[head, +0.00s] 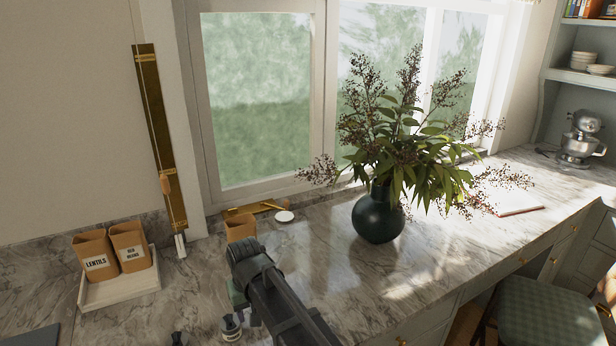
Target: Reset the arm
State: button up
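My dark arm (275,295) rises from the bottom edge and leans up and left over the marble counter. Its far end (248,258) is a thick dark block, just in front of a small tan container. I cannot make out the fingers of my gripper, so I cannot tell whether it is open or shut. I see nothing clearly held.
A white tray (120,290) holds two tan containers (97,256) at the left. A dark vase (378,217) with tall branches stands right of the arm. Small objects (231,328) lie near the bottom. A mixer (580,140) stands far right. A checked stool (550,315) is lower right.

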jog(key=s+d+f+m+b, duration=0.1)
jog(key=s+d+m, duration=0.2)
jog(key=d, duration=1.4)
jog(key=s+d+f+m+b, duration=0.2)
jog(key=s+d+m, duration=0.1)
jog(key=d, duration=1.5)
jog(key=shift+s+d+f, duration=0.15)
jog(key=shift+s+f, duration=0.05)
jog(key=shift+s, duration=0.35)
